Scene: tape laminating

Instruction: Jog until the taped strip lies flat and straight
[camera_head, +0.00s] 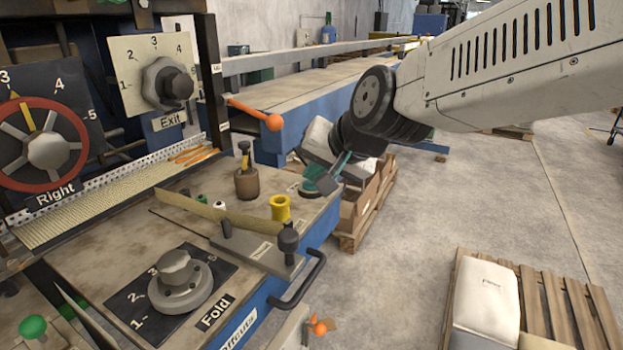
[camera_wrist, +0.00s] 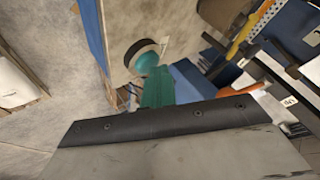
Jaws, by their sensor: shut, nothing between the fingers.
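A tan strip (camera_head: 205,211) runs across the machine's worn top to a grey block with a black knob. It looks slightly bowed and raised, not fully flat; whether tape is on it I cannot tell. A teal round button (camera_head: 312,186) with a dark base sits near the right corner of the top. It also shows in the wrist view (camera_wrist: 146,60). My gripper (camera_head: 335,172) is at this button, its teal fingers shut and empty. In the wrist view the fingers (camera_wrist: 158,90) overlap the button's lower edge; I cannot tell whether they touch it.
Yellow spool (camera_head: 280,207), brown pot (camera_head: 247,182) and black knob (camera_head: 288,238) stand near the strip. An orange-tipped lever (camera_head: 262,117) juts out behind. Exit (camera_head: 165,84), Right (camera_head: 48,150) and Fold (camera_head: 178,280) dials are on the left. A pallet (camera_head: 552,300) stands lower right.

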